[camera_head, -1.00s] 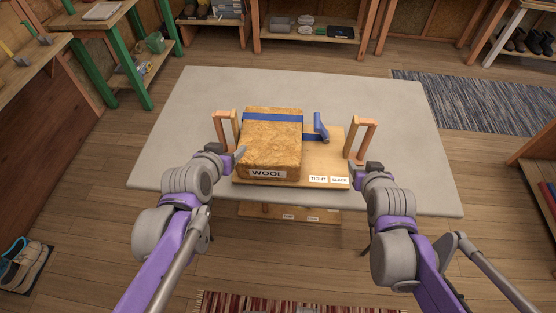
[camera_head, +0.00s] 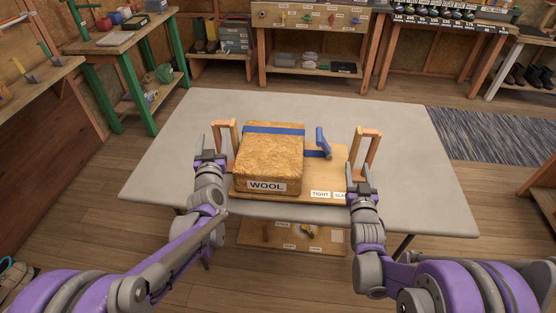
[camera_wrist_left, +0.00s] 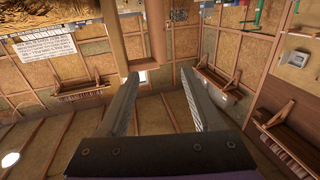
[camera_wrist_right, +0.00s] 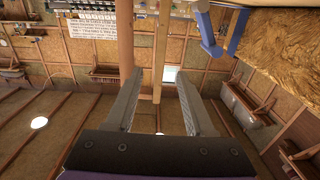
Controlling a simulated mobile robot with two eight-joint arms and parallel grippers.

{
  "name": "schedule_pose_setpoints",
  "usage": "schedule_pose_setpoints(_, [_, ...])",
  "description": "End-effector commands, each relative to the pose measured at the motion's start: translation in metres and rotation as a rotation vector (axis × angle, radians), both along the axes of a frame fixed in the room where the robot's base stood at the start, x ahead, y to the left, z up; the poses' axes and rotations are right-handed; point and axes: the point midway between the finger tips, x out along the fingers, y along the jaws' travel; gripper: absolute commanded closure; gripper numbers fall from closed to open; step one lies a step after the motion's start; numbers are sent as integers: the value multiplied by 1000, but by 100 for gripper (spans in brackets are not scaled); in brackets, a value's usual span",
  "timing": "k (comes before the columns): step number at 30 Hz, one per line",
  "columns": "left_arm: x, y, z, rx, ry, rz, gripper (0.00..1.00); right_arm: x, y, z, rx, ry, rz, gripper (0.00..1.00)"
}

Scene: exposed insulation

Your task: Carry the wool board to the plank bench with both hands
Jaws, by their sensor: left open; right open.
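The wool board (camera_head: 322,181) lies on a large grey table. It carries a strapped block of brown wool (camera_head: 268,165) labelled WOOL, a blue lever (camera_head: 323,142), and an upright wooden handle at each end. My left gripper (camera_head: 211,140) is open and empty beside the left handle (camera_head: 226,123); the left wrist view shows that handle (camera_wrist_left: 153,35) ahead of the parted fingers. My right gripper (camera_head: 360,170) is open just in front of the right handle (camera_head: 367,131), which shows ahead of its fingers in the right wrist view (camera_wrist_right: 126,35). I cannot tell which bench is the plank bench.
The grey table (camera_head: 430,185) has clear room around the board. A green-legged bench (camera_head: 115,42) stands at back left, and a wooden bench with a shelf (camera_head: 310,50) at the back. A lower wooden shelf (camera_head: 262,242) shows under the table's front edge. A dark rug (camera_head: 485,135) lies right.

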Motion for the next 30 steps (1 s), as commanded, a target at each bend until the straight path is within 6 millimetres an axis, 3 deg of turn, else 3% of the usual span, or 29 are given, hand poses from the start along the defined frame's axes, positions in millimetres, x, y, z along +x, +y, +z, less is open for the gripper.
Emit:
schedule_pose_setpoints(5, [1, 0, -13, 0, 1, -1, 33, 9, 0, 0, 0, 1, 0, 46])
schedule_pose_setpoints(16, [0, 0, -83, 0, 1, -1, 33, 56, -3, 0, 0, 2, 0, 46])
schedule_pose_setpoints(24, [51, 8, -80, 1, 1, 0, 33, 91, -4, 0, 0, 2, 0, 46])
schedule_pose_setpoints(30, [70, 11, -80, 0, 1, -1, 33, 105, -5, 0, 0, 2, 0, 46])
